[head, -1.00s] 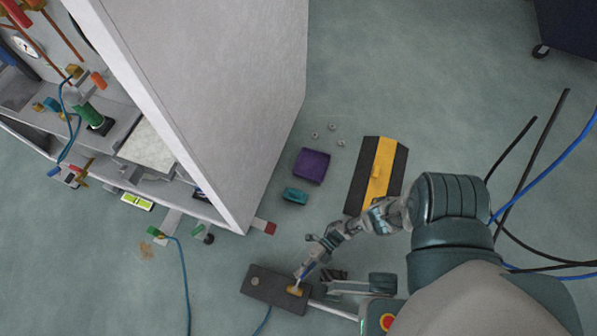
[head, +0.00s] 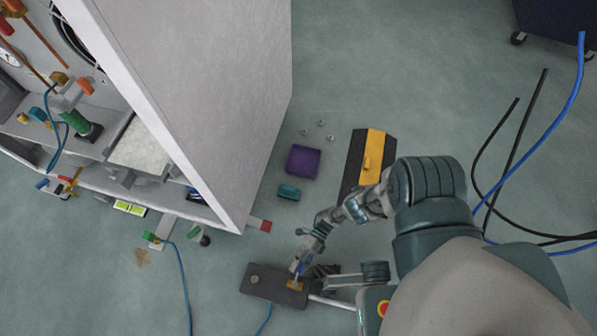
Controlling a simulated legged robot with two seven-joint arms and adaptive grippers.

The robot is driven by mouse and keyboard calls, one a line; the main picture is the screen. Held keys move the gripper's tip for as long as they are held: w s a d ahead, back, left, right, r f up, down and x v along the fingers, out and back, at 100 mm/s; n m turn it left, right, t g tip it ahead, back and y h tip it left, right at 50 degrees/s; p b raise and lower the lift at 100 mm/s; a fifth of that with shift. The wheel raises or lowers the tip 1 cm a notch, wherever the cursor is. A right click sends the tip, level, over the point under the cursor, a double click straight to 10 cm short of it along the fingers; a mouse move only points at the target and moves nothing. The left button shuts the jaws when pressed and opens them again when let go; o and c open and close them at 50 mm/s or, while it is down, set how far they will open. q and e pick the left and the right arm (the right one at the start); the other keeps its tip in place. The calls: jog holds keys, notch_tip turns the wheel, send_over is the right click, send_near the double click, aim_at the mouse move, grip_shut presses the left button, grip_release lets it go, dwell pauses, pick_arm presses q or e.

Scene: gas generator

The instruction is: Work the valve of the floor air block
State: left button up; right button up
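The floor air block is a dark, flat, oblong block (head: 264,284) on the floor at the bottom middle of the head view. A small orange-yellow valve part (head: 296,286) sits at its right end, and a pale round fitting shows towards its left end. My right gripper (head: 299,268) points down over the valve part, with its tips at or just above it. The fingers are small and partly overlap the valve, so whether they grip it is unclear. My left gripper is not in view.
A pale pipe (head: 332,303) runs from the block's right end. A blue hose (head: 265,319) lies below it. A teal box (head: 289,192), a purple tray (head: 303,161) and a black-yellow plate (head: 367,164) lie above. The grey cabinet (head: 205,90) stands upper left.

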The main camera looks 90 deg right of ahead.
jog(key=shift+d+r, duration=0.1)
jog(key=shift+s+d, duration=0.2)
jog(key=shift+d, duration=0.05)
jog(key=v, duration=1.1)
jog(key=shift+s+d, duration=0.1)
